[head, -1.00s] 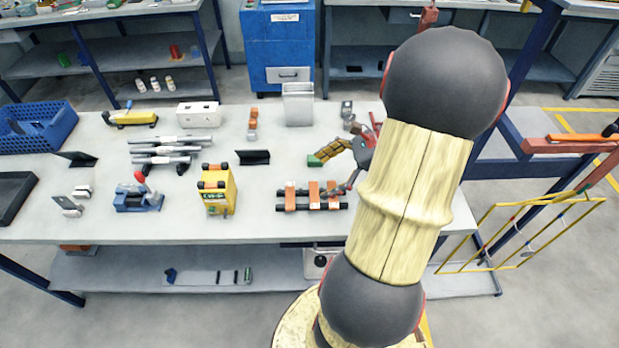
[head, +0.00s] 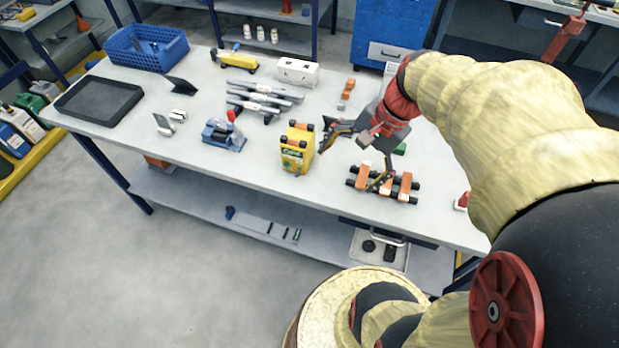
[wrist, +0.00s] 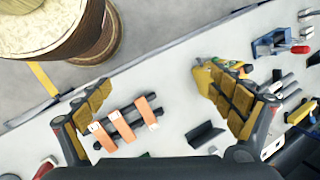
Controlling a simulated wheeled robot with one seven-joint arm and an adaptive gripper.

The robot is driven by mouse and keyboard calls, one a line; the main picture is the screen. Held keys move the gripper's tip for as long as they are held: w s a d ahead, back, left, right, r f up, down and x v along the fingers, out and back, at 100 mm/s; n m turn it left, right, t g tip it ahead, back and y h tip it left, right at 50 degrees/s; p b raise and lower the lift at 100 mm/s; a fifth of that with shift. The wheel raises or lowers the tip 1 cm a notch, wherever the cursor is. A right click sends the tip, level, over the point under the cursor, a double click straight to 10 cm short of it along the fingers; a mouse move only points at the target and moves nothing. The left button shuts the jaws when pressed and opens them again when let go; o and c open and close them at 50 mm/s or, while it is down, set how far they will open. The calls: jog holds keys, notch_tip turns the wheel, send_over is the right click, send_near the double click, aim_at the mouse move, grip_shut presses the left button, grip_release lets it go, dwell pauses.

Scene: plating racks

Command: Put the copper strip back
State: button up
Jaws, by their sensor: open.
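Three orange-copper strips (head: 388,187) lie side by side across two black bars of a small rack on the bench. They also show in the wrist view (wrist: 122,127), left of centre. I cannot tell which one the task means. My gripper (head: 348,169) is above the bench, between a yellow box (head: 296,158) and the rack. In the wrist view, its fingers (wrist: 152,78) are spread wide with nothing between them. The left finger appears beside the rack, and the right finger partly covers the yellow box (wrist: 206,84). One finger hides part of the rack in the head view.
Small orange blocks (head: 346,94) lie behind my gripper. A blue clamp-like tool (head: 224,134), grey rods (head: 262,98), a black tray (head: 100,101) and a blue crate (head: 146,48) are farther left. A green block (head: 400,149) lies behind the rack. The bench front is mostly clear.

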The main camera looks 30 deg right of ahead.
jog(key=s+a+r+n+t+h, duration=0.3)
jog(key=a+r+n, duration=0.4)
jog(key=a+n, duration=0.5)
jog(key=shift+n, duration=1)
jog(key=shift+c, duration=0.2)
